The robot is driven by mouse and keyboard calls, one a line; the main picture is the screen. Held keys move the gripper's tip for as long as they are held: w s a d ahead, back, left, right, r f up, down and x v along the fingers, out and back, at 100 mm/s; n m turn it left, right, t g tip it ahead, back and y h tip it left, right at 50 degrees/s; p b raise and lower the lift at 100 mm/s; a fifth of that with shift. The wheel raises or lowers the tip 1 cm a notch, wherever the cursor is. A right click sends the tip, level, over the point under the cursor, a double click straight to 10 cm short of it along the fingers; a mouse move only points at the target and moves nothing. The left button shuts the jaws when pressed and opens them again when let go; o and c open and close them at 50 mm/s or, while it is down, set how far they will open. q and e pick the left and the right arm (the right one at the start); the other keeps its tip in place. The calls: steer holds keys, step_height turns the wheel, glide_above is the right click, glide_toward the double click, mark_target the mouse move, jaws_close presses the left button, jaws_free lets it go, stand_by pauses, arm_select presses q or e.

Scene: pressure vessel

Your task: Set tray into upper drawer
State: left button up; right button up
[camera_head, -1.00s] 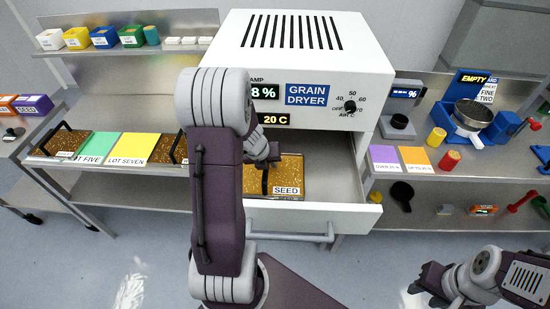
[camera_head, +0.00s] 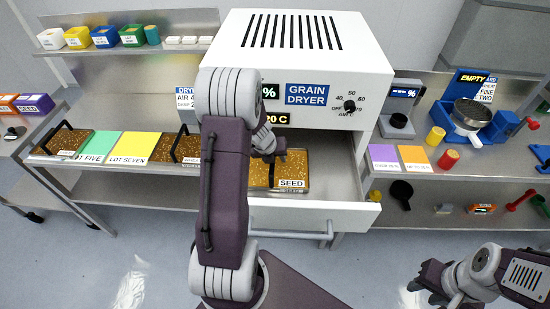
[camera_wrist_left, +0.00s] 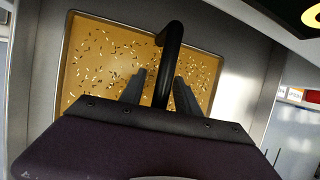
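The seed tray (camera_head: 292,169), a shallow tray of golden grain with a white SEED label and a black arched handle, lies in the pulled-out drawer (camera_head: 335,177) of the white grain dryer. My left gripper (camera_head: 268,156) is over the tray, partly hidden behind my own arm. In the left wrist view the tray (camera_wrist_left: 100,55) lies below, and the left gripper's fingers (camera_wrist_left: 160,92) stand apart on either side of the handle (camera_wrist_left: 168,45), with small gaps showing. My right gripper (camera_head: 425,288) hangs empty at the lower right; its finger gap is unclear.
The grain dryer (camera_head: 305,45) stands above the drawer. A left bench holds more grain trays (camera_head: 180,150) and green and yellow cards (camera_head: 133,147). Floor in front of the drawer is clear.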

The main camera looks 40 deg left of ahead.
arm_select(q)
steer(key=shift+r, duration=0.2)
steer(key=p+v, duration=0.6)
steer(key=v, duration=0.6)
steer(key=shift+p, duration=0.4)
